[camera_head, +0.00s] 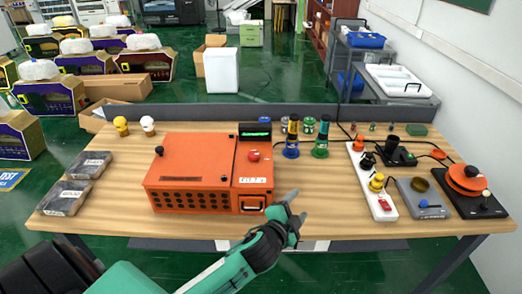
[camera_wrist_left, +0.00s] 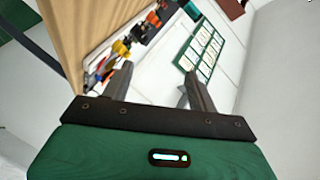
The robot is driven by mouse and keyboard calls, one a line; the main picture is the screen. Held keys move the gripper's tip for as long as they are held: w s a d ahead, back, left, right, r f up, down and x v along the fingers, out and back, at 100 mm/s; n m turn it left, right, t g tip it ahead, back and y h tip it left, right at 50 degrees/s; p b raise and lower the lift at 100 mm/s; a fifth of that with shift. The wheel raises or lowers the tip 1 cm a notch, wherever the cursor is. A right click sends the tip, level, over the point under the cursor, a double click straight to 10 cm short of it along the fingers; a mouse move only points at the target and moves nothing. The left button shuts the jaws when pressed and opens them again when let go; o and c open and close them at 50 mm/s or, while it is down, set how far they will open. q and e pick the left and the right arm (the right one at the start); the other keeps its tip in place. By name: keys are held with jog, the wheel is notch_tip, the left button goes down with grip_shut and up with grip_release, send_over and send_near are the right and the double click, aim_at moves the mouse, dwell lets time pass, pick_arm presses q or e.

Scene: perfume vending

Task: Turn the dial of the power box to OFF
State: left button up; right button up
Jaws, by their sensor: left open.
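An orange box (camera_head: 194,150) stands on the table with a black knob (camera_head: 159,150) at its top left, a red button (camera_head: 253,155) and a dark display with a green light (camera_head: 258,130) at its right. No label reading power box is legible. A white strip (camera_head: 377,205) with orange, black and yellow knobs stands to the right. My left gripper (camera_head: 294,211) is in front of the orange box's right corner, near the table's front edge. It is open and empty, apart from the knobs. In the left wrist view its fingers (camera_wrist_left: 158,85) are spread. My right gripper is not visible.
A grey unit (camera_head: 423,197) and a black unit with an orange disc (camera_head: 467,180) stand at the right. Two dark cases (camera_head: 65,197) lie at the left.

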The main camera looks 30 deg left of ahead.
pick_arm(q)
jog(key=w+d+r+m+g+h, duration=0.1)
jog(key=w+d+r+m+h, duration=0.3)
jog(key=d+r+m+h, duration=0.55)
jog(key=w+d+r+m+g+h, duration=0.15)
jog(key=w+r+m+h, duration=0.35)
jog(key=m, duration=0.9)
jog(key=m+g+y, duration=1.4)
jog(key=m+y, duration=0.1)
jog(key=m, duration=0.2)
send_over(253, 154)
jog(key=shift+t, duration=0.25)
notch_tip(253, 154, down, 12)
jog(key=p, duration=0.5)
jog(key=shift+w+r, duration=0.15)
jog(key=shift+f, duration=0.4)
